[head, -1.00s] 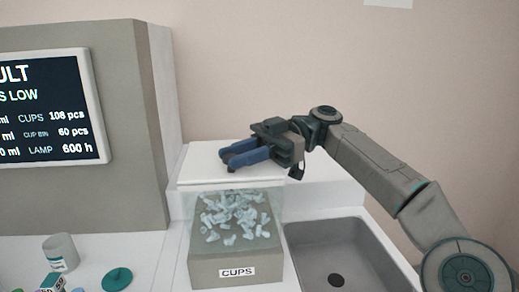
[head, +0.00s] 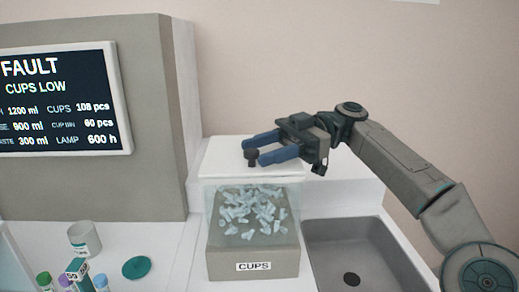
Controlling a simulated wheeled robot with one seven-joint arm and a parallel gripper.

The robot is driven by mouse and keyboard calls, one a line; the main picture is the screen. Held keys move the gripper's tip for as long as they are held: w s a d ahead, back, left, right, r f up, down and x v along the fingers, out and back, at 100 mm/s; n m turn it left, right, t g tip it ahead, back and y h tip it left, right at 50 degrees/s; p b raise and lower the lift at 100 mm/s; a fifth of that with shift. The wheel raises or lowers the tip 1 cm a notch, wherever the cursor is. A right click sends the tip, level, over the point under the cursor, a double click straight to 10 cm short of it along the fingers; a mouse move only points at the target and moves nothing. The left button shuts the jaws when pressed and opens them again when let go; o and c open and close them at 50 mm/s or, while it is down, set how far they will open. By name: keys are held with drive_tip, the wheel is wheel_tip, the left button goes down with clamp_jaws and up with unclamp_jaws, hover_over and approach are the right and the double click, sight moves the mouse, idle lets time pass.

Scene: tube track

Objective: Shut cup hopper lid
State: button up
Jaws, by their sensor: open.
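The cup hopper (head: 228,262) is a grey-beige bin with a CUPS label and clear upper walls, standing on the white counter left of the sink. Many pale translucent pieces (head: 250,212) lie inside. Its white lid (head: 225,172) appears to lie across the top; whether it is fully seated, I cannot tell. A dark knob (head: 252,161) stands on the lid. My gripper (head: 253,150) is open, coming from the right, with its blue fingertips beside the knob. Whether they touch it is unclear.
A grey sink (head: 345,250) is to the right. A large machine (head: 155,170) with a FAULT, CUPS LOW screen (head: 60,100) stands at the left. A white canister (head: 84,238), a teal round lid (head: 137,267) and small capped bottles (head: 45,281) are at the lower left.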

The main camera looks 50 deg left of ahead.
drive_tip(key=p+v, duration=1.1)
drive_tip(key=v, duration=0.1)
drive_tip(key=shift+w, duration=0.3)
idle(0.3)
